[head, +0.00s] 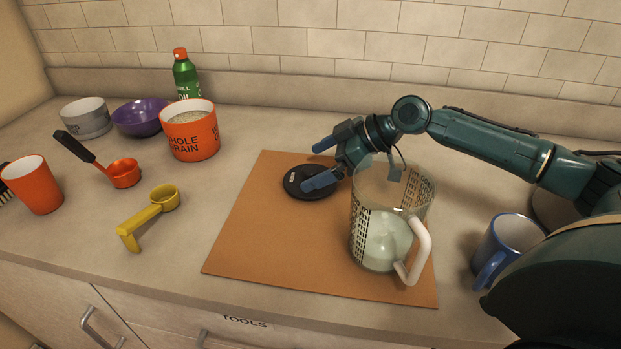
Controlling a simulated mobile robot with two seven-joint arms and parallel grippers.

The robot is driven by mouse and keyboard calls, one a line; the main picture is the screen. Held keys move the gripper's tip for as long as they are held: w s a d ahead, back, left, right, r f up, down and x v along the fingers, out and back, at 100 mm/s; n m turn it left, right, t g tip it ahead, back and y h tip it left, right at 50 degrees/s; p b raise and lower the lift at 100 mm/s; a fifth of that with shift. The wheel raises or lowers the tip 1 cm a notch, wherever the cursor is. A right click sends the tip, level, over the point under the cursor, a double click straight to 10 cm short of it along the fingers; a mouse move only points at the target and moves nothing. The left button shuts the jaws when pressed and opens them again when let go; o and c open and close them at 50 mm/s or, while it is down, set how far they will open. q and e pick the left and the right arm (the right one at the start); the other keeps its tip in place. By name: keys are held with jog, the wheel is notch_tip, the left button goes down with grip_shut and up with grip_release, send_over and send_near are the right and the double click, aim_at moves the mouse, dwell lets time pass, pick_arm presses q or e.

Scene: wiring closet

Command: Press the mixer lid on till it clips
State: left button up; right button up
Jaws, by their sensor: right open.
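The mixer lid is a round black disc (308,184) lying flat on the orange-brown mat (250,235). The mixer is a clear jug (385,225) with dark markings and a white handle (420,250); it stands upright on the mat, right of the lid, with its top uncovered. Something pale shows in its lower part. My right gripper (321,163) is open at the lid, its two blue fingers pointing left. One finger overlaps the lid in the picture; I cannot tell whether it touches. My left gripper is not in view.
A blue mug (507,244) stands right of the mat. A yellow scoop (150,213), orange scoop (123,173), orange cup (33,184), orange grain tub (189,131), purple bowl (139,117), grey bowl (86,117) and green bottle (186,78) stand left.

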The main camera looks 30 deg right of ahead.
aim_at(311, 169)
jog(key=x, duration=0.4)
jog(key=shift+a+f, duration=0.15)
jog(key=shift+f, duration=0.2)
jog(key=c, duration=0.7)
jog(key=shift+o, duration=0.2)
jog(key=shift+r, duration=0.1)
